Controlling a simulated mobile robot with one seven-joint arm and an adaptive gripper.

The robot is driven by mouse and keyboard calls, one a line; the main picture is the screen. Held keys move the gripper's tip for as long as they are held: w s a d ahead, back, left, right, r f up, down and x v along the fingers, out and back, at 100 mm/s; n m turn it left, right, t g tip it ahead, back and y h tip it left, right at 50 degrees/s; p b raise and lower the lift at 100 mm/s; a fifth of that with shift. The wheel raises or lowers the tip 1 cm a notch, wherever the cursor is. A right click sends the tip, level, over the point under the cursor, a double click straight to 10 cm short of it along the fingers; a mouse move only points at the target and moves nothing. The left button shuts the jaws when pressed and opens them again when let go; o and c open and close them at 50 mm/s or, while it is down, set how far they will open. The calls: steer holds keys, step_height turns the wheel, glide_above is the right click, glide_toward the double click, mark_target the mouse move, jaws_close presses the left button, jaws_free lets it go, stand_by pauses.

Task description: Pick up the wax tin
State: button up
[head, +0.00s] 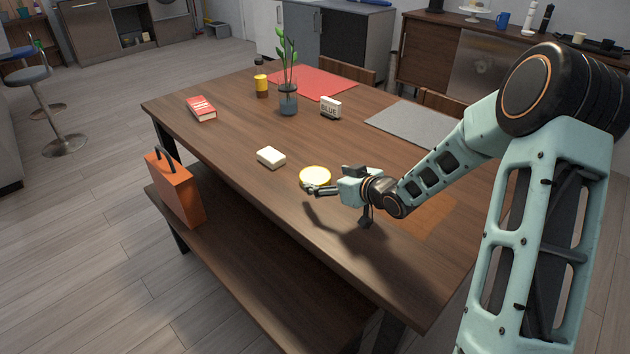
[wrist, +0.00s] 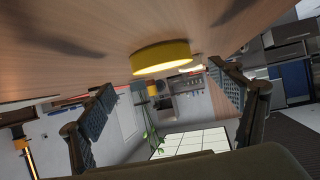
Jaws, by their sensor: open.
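A low, round yellow tin with a pale top, the likely wax tin (head: 315,174), lies flat on the wooden table near its front edge. My gripper (head: 314,189) is low over the table, right beside the tin on its near right side. In the wrist view the tin (wrist: 162,58) shows ahead, between the two spread fingers and a little beyond their tips. My gripper (wrist: 163,88) is open, with nothing between its fingers. In the head view the fingers overlap the tin's near edge, so any contact there cannot be told.
A white block (head: 270,157) lies left of the tin. A small black-and-white box (head: 331,107), a glass vase with a plant (head: 288,98), a yellow jar (head: 262,86) and a red book (head: 201,108) stand farther off. A bench (head: 250,265) with an orange bag (head: 174,190) runs along the front.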

mark_target(317, 177)
steer(key=b+x, duration=0.1)
steer(key=x, duration=0.3)
steer(key=shift+s+a+f, duration=0.15)
steer(key=shift+s+f, duration=0.05)
steer(key=shift+w+a+f, duration=0.15)
steer(key=shift+w+a, duration=0.05)
steer(key=shift+w, duration=0.2)
steer(key=c, duration=1.4)
steer(key=shift+o, duration=0.2)
